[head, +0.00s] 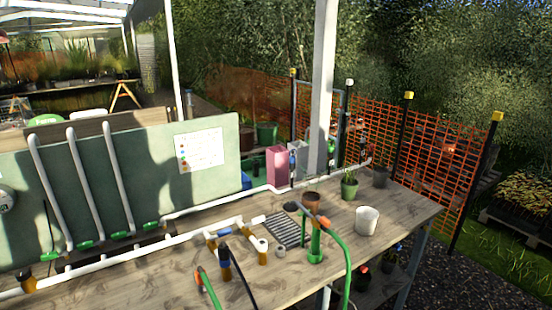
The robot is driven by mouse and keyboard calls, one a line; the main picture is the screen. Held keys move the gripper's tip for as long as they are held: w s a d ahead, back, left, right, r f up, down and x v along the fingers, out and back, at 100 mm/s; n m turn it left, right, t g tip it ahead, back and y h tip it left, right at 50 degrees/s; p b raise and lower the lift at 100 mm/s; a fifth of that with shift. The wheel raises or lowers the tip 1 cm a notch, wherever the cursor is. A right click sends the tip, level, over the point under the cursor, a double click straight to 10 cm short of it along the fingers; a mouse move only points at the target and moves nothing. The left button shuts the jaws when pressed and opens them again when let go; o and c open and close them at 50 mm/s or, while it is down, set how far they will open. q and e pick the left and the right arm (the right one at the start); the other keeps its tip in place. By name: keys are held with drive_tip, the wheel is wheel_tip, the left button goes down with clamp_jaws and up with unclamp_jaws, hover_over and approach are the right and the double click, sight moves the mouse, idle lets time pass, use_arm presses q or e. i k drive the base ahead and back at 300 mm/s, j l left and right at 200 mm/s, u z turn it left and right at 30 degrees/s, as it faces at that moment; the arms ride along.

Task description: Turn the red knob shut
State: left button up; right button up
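I cannot clearly make out a red knob in the head view. White pipework (150,246) runs along the wooden bench (395,213), with several green fittings (84,245) at the left. A blue fitting (224,232) sits on the branched white pipe near the middle. Small orange-red parts show at the end of a green hose (335,245) and on another hose end (199,278) at the front; I cannot tell whether either is a knob. Neither of my grippers is in view.
A white pot (367,221), a brown pot (311,199) and a potted plant (349,186) stand on the bench's right part. A dark grate (284,230) lies near the middle. A green board (150,165) stands behind. Orange mesh fencing (440,150) is beyond the bench.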

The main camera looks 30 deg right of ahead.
sight(363, 268)
drive_tip(key=l+z, duration=0.85)
drive_tip(key=i+l+z, duration=0.15)
drive_tip(key=l+z, duration=0.3)
